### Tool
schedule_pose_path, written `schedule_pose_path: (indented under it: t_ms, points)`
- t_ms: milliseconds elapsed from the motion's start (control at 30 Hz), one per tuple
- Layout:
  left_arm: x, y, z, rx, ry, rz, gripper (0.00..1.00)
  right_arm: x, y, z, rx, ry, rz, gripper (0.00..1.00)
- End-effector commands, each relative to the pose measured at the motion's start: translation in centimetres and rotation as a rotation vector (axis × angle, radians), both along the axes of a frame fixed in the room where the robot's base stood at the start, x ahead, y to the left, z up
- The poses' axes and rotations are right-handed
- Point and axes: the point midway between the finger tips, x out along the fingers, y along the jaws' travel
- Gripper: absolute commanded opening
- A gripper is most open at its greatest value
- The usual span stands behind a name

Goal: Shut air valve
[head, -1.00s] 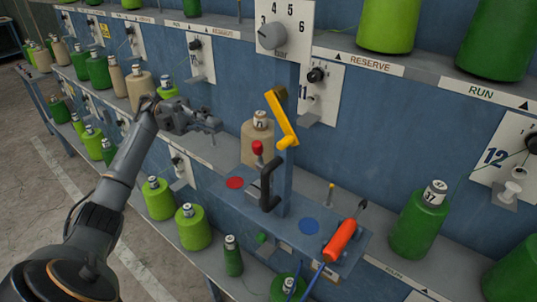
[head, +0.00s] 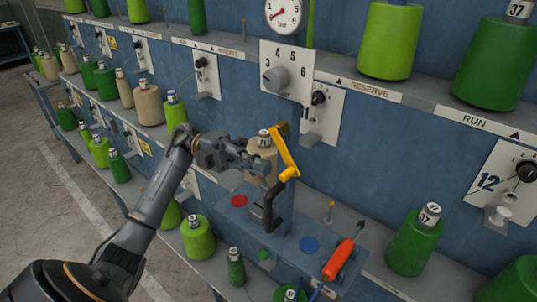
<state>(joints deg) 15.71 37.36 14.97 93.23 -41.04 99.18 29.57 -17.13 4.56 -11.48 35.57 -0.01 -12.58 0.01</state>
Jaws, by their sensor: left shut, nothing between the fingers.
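The yellow valve lever (head: 286,155) is on the blue post in the middle of the head view. It slants from upper left to lower right. My left gripper (head: 264,167) is shut and empty, just left of the yellow lever in the picture. Its fingertips overlap the beige cone numbered 11 (head: 263,138) and look close to the lever; I cannot tell if they touch it. My right gripper is not in view.
A dial plate (head: 287,72) and a round gauge (head: 285,14) are above. Green cones line the shelves.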

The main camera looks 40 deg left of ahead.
Motion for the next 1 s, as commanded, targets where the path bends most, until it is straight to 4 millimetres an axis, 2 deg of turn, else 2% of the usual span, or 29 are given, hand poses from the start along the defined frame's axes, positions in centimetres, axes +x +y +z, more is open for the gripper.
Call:
schedule_pose_path:
  t_ms: [33, 100, 300, 1000]
  points:
    - [-0.1, -0.8, 0.7, -0.004, 0.0, -0.001, 0.0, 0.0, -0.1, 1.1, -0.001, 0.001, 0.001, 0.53]
    - [-0.1, -1.7, 0.7, -0.002, 0.0, -0.001, 0.0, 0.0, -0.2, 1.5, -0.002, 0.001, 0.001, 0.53]
    - [-0.2, -2.8, 0.5, 0.0, 0.0, 0.0, 0.0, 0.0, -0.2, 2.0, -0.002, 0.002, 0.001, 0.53]
    - [-0.2, -3.2, 0.4, -0.058, 0.005, 0.0, 0.0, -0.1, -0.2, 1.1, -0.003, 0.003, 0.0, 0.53]
